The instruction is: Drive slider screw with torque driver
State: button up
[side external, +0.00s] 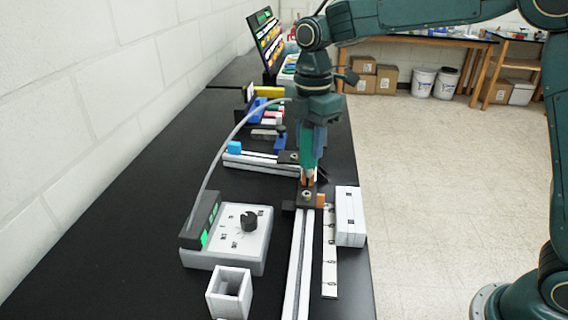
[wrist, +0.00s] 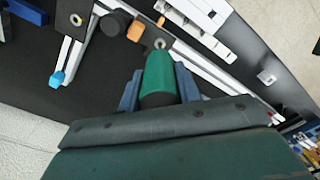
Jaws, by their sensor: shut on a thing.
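The green torque driver (side external: 307,150) is upright in my gripper (side external: 314,135), with a grey cable running to its controller. In the wrist view the driver (wrist: 159,72) sits between the two blue-grey fingers of my gripper (wrist: 158,88), which are shut on it. Below it, the dark slider (side external: 309,201) sits on the aluminium extrusion rail (side external: 299,262). A round metal screw or hole shows on the slider in the wrist view (wrist: 160,43), just beyond the driver's end. The driver's tip is over or at the slider; contact cannot be told.
The controller box (side external: 226,238) with a black knob stands left of the rail. A white square holder (side external: 230,292) is in front of it. A white block (side external: 350,216) and a marked strip (side external: 330,262) lie right of the rail. Another rail (side external: 258,164) lies behind.

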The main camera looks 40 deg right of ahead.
aim_at(311, 125)
jog(key=shift+r, duration=0.15)
jog(key=shift+r, duration=1.4)
